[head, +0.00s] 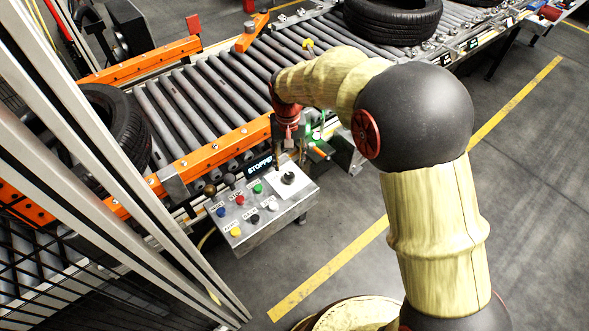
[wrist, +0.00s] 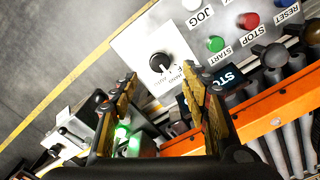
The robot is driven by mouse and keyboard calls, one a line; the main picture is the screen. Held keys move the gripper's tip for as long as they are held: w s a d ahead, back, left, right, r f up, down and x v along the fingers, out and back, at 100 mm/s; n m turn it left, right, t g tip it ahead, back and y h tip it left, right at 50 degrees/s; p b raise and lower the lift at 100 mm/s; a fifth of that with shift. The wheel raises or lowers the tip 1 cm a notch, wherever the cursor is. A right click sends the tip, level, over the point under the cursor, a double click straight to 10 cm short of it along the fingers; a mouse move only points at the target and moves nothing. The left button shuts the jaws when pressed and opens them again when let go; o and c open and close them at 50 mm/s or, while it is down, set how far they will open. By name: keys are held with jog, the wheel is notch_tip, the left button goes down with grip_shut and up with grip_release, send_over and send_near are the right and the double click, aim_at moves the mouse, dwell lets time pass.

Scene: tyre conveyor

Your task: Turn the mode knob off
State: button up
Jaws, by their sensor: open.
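The mode knob (head: 288,178) is a round black knob on a white plate at the right end of the grey control panel (head: 262,229). In the wrist view the knob (wrist: 160,62) shows a pale pointer mark, with partly hidden lettering beside it. My gripper (wrist: 158,76) is open and empty, one finger to each side of the knob in that view. Whether the fingers are level with the knob or still above it cannot be told. In the head view my gripper (head: 289,145) hangs just behind the knob, its fingertips partly hard to make out.
Coloured buttons, including green START (wrist: 215,44) and red STOP (wrist: 249,20), sit beside the knob. A small display (head: 260,166) reads STOPPED. The orange-railed roller conveyor (head: 190,105) runs behind, with tyres (head: 395,18). Metal posts stand left; floor is clear at right.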

aim_at(289, 175)
notch_tip(289, 175, down, 8)
jog(key=shift+r+b, duration=0.25)
jog(key=shift+b, duration=0.45)
jog(key=shift+c, duration=0.2)
jog(key=c, duration=1.1)
